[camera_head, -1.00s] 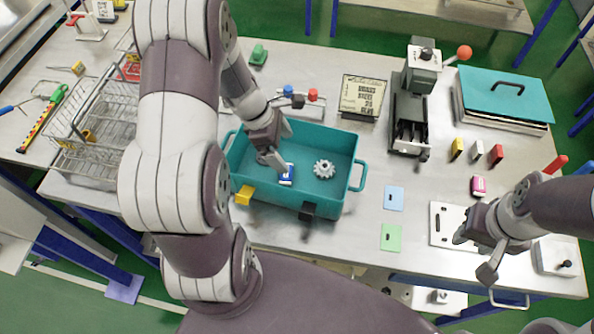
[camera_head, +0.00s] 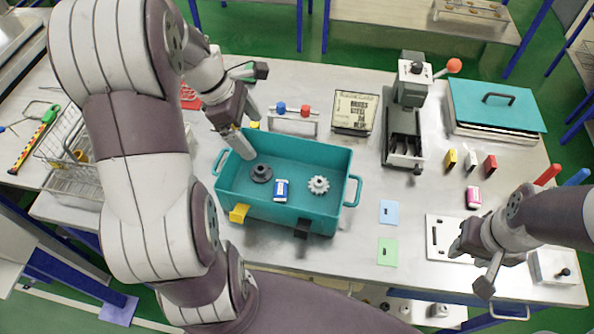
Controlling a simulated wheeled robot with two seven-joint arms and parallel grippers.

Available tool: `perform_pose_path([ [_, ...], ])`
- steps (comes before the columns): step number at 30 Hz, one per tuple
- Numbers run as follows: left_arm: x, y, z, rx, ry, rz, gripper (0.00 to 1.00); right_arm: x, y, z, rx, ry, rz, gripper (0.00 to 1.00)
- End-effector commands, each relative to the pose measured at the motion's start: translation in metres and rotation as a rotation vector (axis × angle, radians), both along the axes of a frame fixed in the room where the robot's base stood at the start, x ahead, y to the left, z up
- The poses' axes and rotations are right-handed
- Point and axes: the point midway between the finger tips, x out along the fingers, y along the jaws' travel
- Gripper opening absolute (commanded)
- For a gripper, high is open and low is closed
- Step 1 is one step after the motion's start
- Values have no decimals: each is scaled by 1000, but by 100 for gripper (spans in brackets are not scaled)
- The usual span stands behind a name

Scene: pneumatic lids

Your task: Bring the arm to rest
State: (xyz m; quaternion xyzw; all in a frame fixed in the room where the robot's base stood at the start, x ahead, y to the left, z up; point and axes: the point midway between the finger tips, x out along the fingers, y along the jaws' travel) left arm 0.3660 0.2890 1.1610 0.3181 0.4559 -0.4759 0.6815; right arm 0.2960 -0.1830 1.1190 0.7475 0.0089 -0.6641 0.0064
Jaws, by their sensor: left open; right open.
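My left arm comes in from the left, and its gripper (camera_head: 252,104) is open and empty above the back left part of the teal bin (camera_head: 252,207). In the bin lie a dark round part (camera_head: 261,173), a blue and white box (camera_head: 281,190) and a white gear (camera_head: 318,185), all apart from the gripper. My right gripper (camera_head: 470,266) is open and empty at the right, over or near a white plate with slots (camera_head: 440,222). Its height above the plate cannot be told.
A wire basket (camera_head: 65,150) stands left, partly behind my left arm. Behind the bin are a rack with blue and red knobs (camera_head: 294,113) and a printed box (camera_head: 353,112). A grey press (camera_head: 405,120) and a teal-lidded case (camera_head: 495,105) stand at the back right. Blue (camera_head: 389,211) and green (camera_head: 387,251) cards lie right of the bin.

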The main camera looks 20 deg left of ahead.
Motion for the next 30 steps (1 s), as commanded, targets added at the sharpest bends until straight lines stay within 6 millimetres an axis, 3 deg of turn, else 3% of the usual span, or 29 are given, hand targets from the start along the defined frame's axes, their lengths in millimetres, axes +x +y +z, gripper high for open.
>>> perform_pose_path([
  [8,1,1,0,7,-13,-28,97,0,0,0,0,0,0,43],
  [11,-3,11,-11,104,-86,-225,97,0,0,0,0,0,0,43],
  [13,-21,13,-27,233,-137,-532,97,0,0,-1,0,0,0,43],
  [14,-28,7,-33,291,-160,-713,97,0,0,-2,0,0,0,43],
  [18,-56,-52,-53,476,-282,-1590,97,0,0,-9,0,0,0,43],
  [19,-61,-64,-54,489,-301,-1697,97,0,0,-10,0,0,0,43],
  [21,-71,-86,-56,490,-324,-1827,97,0,0,-11,0,0,0,43],
  [24,-70,-103,-53,491,-350,-1893,97,0,0,-12,0,0,0,43],
  [30,-70,-106,-53,486,-352,-1901,97,0,0,-11,0,0,0,43],
])
